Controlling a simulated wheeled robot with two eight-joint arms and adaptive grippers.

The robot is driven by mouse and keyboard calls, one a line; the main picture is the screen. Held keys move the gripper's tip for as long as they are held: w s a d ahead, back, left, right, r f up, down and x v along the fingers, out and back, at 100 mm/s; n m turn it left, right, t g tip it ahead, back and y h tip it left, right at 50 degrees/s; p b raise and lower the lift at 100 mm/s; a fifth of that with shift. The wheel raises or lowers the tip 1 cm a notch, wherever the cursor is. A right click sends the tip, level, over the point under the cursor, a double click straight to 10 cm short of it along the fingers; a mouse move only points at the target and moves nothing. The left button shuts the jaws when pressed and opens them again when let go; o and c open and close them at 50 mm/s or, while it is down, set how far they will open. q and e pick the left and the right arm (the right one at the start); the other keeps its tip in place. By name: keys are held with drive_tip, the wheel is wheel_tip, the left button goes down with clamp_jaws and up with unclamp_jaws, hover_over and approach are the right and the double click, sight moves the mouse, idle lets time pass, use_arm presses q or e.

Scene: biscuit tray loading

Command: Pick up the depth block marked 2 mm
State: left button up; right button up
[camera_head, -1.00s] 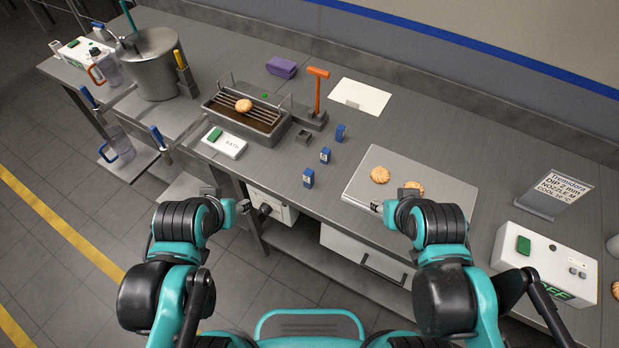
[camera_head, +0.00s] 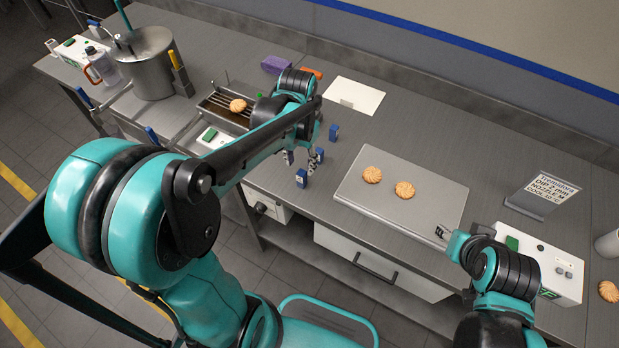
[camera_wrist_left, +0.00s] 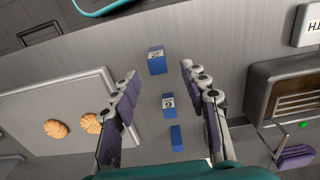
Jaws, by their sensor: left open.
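Three blue depth blocks stand in a row on the steel bench. The near one shows in the head view (camera_head: 302,177) and at the top of the left wrist view (camera_wrist_left: 156,61). The middle one (camera_wrist_left: 168,105) is mostly hidden behind a finger in the head view. The far one (camera_head: 333,133) is plain in both. Pale markings show on the near and middle blocks, too small to read surely. My left gripper (camera_head: 302,158) is open above the row, fingers either side, holding nothing. My right gripper (camera_head: 440,232) is by the biscuit board's right front corner; its jaws are unclear.
A metal board (camera_head: 425,208) with two biscuits lies right of the blocks. Left of them is a bath (camera_wrist_left: 262,85) with a rack, partly behind my left arm in the head view. A white sheet (camera_head: 354,96) lies behind. A sign (camera_head: 536,196) and white box stand right.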

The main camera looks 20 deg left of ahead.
sight(301, 173)
use_arm(q)
wheel_tip(301, 173, down, 6)
drive_tip(key=shift+s+d+f+b, duration=0.1)
drive_tip(key=shift+d+b, duration=0.05)
drive_tip(key=shift+b, duration=1.1)
clamp_jaws()
